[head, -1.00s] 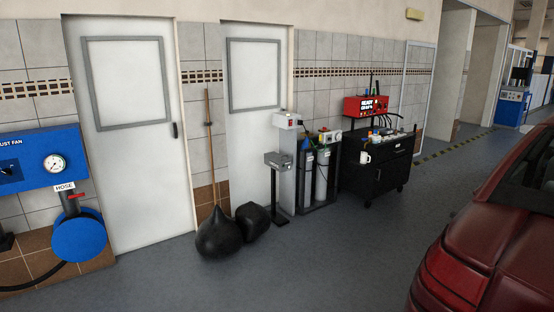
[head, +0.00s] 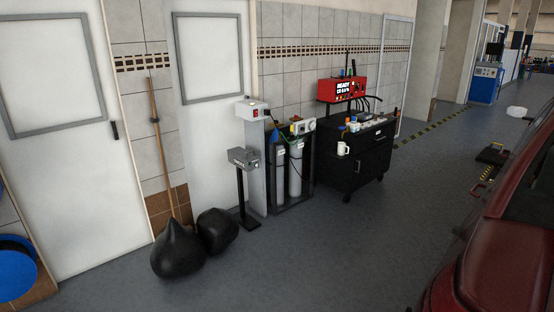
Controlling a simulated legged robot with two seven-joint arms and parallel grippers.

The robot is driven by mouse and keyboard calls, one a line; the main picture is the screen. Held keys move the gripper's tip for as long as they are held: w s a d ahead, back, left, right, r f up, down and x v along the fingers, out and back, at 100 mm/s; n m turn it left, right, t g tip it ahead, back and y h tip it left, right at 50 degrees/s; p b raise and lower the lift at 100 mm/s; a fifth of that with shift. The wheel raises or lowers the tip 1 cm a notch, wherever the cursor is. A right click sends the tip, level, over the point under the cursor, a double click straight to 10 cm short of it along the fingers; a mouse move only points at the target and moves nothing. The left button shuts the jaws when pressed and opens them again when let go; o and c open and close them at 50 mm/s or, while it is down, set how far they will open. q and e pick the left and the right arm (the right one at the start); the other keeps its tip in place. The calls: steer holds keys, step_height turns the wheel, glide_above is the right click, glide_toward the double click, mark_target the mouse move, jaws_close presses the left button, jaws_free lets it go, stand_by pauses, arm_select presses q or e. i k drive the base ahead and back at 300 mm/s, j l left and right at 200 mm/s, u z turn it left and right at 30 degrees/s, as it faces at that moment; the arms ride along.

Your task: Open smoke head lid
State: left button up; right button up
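A grey metal box (head: 243,157) sits on top of a thin black stand (head: 246,199) in front of the right white door. It may be the smoke head; its lid cannot be made out at this size. A white box (head: 250,109) with a red switch stands just behind and above it, on a grey column. Neither of my grippers is in view, so nothing shows in them.
Two black bags (head: 178,250) lie on the floor left of the stand, by a leaning broom (head: 158,140). Gas cylinders (head: 295,172) and a black cart (head: 352,172) stand to its right. A red car (head: 490,265) borders the right. The floor between is clear.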

mark_target(242, 150)
steer(key=i+z, duration=0.15)
steer(key=i, duration=2.9)
steer(key=i+l+u, duration=0.2)
steer(key=i+u, duration=0.3)
steer(key=i, duration=0.25)
steer(key=i+l+u, duration=0.5)
steer(key=i, duration=0.25)
steer(key=i+l+u, duration=0.95)
steer(key=l, duration=0.75)
steer(key=i+j, duration=0.05)
